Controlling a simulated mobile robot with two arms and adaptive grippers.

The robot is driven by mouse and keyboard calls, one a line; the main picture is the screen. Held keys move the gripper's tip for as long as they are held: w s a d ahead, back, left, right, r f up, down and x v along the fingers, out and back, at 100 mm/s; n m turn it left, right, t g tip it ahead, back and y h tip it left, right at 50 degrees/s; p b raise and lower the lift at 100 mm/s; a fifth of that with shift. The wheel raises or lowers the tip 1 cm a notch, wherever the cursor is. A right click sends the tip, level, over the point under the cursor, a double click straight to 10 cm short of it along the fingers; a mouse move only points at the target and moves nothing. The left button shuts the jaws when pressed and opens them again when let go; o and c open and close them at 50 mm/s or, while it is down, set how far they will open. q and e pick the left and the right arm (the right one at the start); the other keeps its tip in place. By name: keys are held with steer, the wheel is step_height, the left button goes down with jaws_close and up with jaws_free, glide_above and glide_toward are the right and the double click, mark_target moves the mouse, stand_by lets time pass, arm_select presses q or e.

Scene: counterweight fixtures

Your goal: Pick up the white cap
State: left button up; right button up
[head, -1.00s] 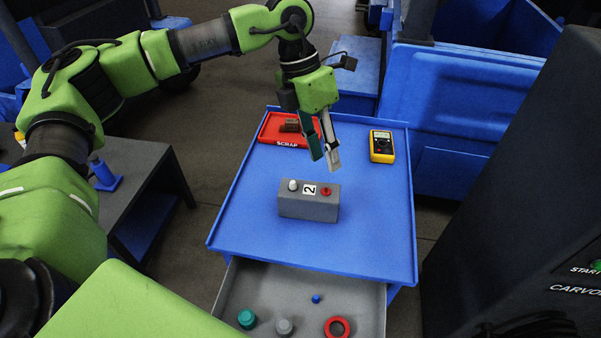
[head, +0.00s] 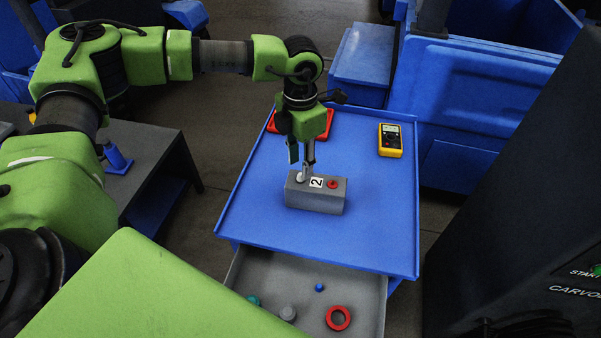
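The white cap (head: 299,178) sits on top of a grey box (head: 318,202) at its left end, beside a label reading "2". My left gripper (head: 301,168) is just above the cap and points down. Its two fingers are apart with a gap between them. The lighter finger's tip overlaps the area by the cap; I cannot tell whether it touches. My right gripper is not in view.
A red cap (head: 332,184) is at the box's right end. The blue cart top (head: 365,225) also holds a yellow multimeter (head: 390,140) and a red tray (head: 327,125), partly hidden by my arm. The open drawer (head: 373,300) holds a red ring (head: 338,318) and other small parts.

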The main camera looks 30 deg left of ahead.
mark_target(300, 174)
arm_select(q)
step_height(300, 174, down, 4)
steer(key=shift+w+a+r+p, duration=0.15)
steer(key=shift+p, duration=0.3)
steer(key=c, duration=0.7)
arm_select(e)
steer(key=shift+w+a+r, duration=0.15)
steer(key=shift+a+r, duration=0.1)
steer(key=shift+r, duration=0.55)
arm_select(q)
steer(key=shift+r, duration=0.2)
steer(key=shift+r, duration=0.3)
step_height(300, 174, up, 2)
steer(key=shift+r+b, duration=0.1)
steer(key=shift+b, duration=0.35)
steer(key=shift+s+d+r+b, duration=0.85)
steer(key=shift+s+d+r, duration=0.4)
steer(key=shift+d+r, duration=0.6)
steer(key=shift+s+d+r+b, duration=0.9)
steer(key=shift+s+d+r, duration=0.45)
steer(key=shift+d, duration=0.8)
steer(key=shift+s+d+r+b, duration=0.85)
steer(key=shift+s+d+r, duration=0.3)
steer(key=shift+d+r, duration=0.75)
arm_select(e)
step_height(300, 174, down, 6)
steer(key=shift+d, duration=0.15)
arm_select(q)
steer(key=shift+d+f, duration=0.1)
steer(key=shift+f, duration=0.05)
